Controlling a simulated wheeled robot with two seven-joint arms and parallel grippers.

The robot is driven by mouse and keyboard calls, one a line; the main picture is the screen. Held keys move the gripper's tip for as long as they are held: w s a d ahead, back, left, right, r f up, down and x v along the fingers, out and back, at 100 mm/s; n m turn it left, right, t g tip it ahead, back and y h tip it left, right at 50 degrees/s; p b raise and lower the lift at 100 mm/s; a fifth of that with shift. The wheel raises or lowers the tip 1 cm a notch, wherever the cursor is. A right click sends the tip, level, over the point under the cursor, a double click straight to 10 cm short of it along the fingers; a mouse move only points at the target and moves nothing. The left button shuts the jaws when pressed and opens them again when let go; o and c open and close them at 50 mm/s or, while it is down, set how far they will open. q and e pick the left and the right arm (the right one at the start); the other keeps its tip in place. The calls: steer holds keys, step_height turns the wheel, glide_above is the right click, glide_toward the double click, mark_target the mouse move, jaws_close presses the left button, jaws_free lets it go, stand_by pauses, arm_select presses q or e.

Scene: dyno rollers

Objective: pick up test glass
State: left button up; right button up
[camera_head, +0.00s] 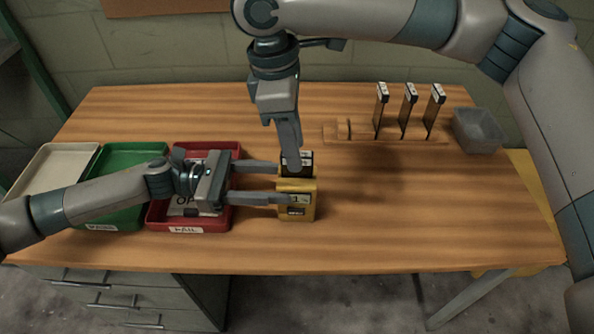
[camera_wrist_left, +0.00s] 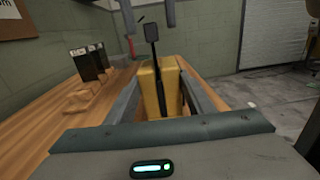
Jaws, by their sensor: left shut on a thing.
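A yellow block (camera_head: 297,208) marked with a 1 stands on the table's middle. My left gripper (camera_head: 281,183) is shut on it, one finger at each side; in the left wrist view the yellow block (camera_wrist_left: 148,90) sits between the fingers. A dark test glass (camera_head: 297,160) with a pale label stands upright at the block's top; its dark tab and thin body (camera_wrist_left: 152,32) show in the left wrist view. My right gripper (camera_head: 291,160) points down at the glass. In the left wrist view the right gripper's fingers (camera_wrist_left: 147,18) are apart, one on each side of the tab, with gaps visible.
Several labelled dark plates (camera_head: 409,106) stand in a wooden rack (camera_head: 362,132) at the back right, beside a grey bin (camera_head: 478,131). A red tray (camera_head: 188,230), a green tray (camera_head: 125,150) and a cream tray (camera_head: 70,150) line the left. The right front of the table is clear.

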steer(key=shift+d+f, duration=0.15)
steer(key=shift+f, duration=0.9)
steer(key=shift+d+f, duration=0.15)
steer(key=shift+f, duration=0.85)
jaws_close()
